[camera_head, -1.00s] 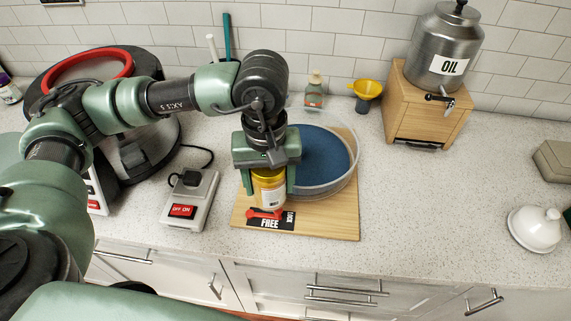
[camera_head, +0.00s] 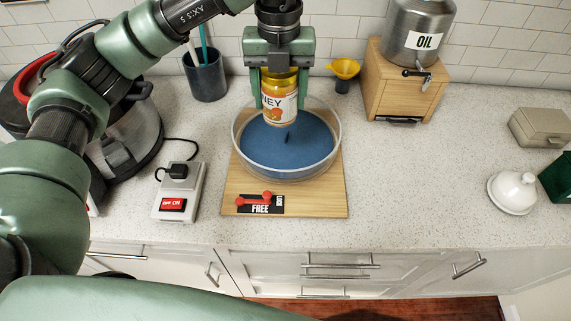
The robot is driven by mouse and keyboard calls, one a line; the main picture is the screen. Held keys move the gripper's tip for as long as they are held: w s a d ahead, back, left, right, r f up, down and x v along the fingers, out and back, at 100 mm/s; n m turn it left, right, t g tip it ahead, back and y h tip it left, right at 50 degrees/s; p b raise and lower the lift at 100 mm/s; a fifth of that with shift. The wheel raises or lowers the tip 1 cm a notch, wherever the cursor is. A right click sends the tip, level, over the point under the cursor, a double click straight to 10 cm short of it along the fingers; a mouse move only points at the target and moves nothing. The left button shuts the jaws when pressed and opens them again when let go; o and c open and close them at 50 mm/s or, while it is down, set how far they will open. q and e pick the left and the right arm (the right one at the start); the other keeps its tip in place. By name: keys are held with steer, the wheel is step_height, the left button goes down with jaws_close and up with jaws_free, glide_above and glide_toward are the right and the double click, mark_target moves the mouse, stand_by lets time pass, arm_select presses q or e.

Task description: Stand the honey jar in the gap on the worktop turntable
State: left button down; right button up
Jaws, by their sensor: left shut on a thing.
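The honey jar (camera_head: 279,107), with a yellow lid and a white and orange label, is upright in my left gripper (camera_head: 280,82). The gripper points down and is shut around its upper part. The jar shows over the back part of the turntable (camera_head: 291,155), a blue disc with a clear raised rim. I cannot tell whether its base touches the disc. The visible disc is bare except for a small dark mark near its middle. The jar and gripper hide part of the far rim, and I cannot make out a gap. My right gripper is not in view.
The turntable sits on a wooden board (camera_head: 322,200) with a red lever (camera_head: 256,199) and a FREE/LOCK label. A switch box (camera_head: 179,192) stands left, a utensil cup (camera_head: 205,76) behind. The oil dispenser (camera_head: 417,35) and yellow funnel (camera_head: 344,69) are back right.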

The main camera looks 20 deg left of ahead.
arm_select(q)
steer(key=n, duration=0.1)
steer(key=r+n, duration=0.1)
steer(key=n, duration=0.1)
steer(key=w+r+n, duration=0.1)
steer(key=n, duration=0.1)
steer(key=shift+d+r, duration=0.1)
steer(key=shift+d, duration=0.3)
steer(key=shift+n, duration=0.6)
steer(key=shift+f, duration=0.2)
step_height(320, 180, down, 19)
steer(key=p, duration=0.4)
steer(key=shift+w+r, duration=0.1)
steer(key=shift+f, duration=0.3)
